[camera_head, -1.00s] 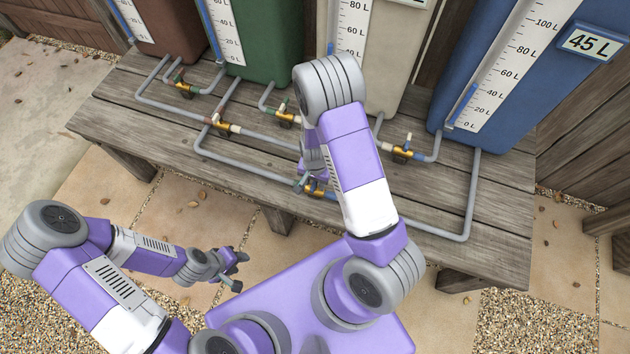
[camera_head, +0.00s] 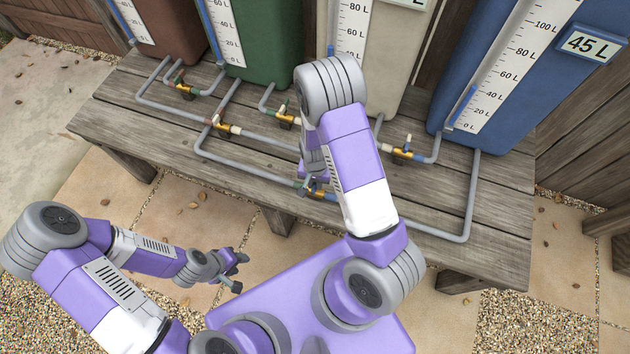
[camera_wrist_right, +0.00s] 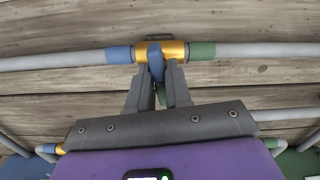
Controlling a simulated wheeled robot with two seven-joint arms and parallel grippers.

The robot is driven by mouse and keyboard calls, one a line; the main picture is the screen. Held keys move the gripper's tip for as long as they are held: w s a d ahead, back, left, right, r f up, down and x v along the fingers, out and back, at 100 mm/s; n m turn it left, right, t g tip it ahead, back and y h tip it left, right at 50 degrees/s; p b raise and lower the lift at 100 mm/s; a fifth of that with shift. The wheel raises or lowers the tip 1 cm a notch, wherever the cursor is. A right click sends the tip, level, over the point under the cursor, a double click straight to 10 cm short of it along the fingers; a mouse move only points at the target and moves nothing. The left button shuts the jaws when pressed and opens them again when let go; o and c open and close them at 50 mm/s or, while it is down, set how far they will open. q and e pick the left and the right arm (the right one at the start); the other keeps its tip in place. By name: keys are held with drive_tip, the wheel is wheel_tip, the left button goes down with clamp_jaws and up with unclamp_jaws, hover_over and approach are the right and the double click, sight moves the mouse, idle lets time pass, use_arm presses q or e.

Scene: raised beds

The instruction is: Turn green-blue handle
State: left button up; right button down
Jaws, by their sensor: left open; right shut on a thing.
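The green-blue valve has a brass body (camera_wrist_right: 175,50) with a blue band on its left and a green band on its right in the right wrist view. Its handle (camera_wrist_right: 156,62) is blue on top, with a green part lower between the fingers, and points across the pipe. My right gripper (camera_wrist_right: 158,84) is shut on this handle. In the head view, the valve (camera_head: 317,192) sits on the front pipe and my right arm partly hides it. My left gripper (camera_head: 238,271) is open and empty, low in front of the bench and away from the valves.
Grey pipes (camera_head: 250,158) with other valves run along the wooden bench (camera_head: 115,112), including a brass valve (camera_head: 402,153) to the right. Green (camera_head: 262,40), beige (camera_head: 390,60) and blue (camera_head: 545,90) tanks stand behind. Paving in front of the bench is open.

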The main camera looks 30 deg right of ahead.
drive_tip(key=n, duration=0.8)
drive_tip(key=shift+p, duration=0.35)
drive_tip(key=n, duration=0.3)
drive_tip(key=shift+n, duration=2.2)
drive_tip(key=c, duration=1.1)
unclamp_jaws()
wheel_tip(320, 180, up, 8)
drive_tip(key=shift+f+p, duration=0.2)
drive_tip(key=shift+p, duration=1)
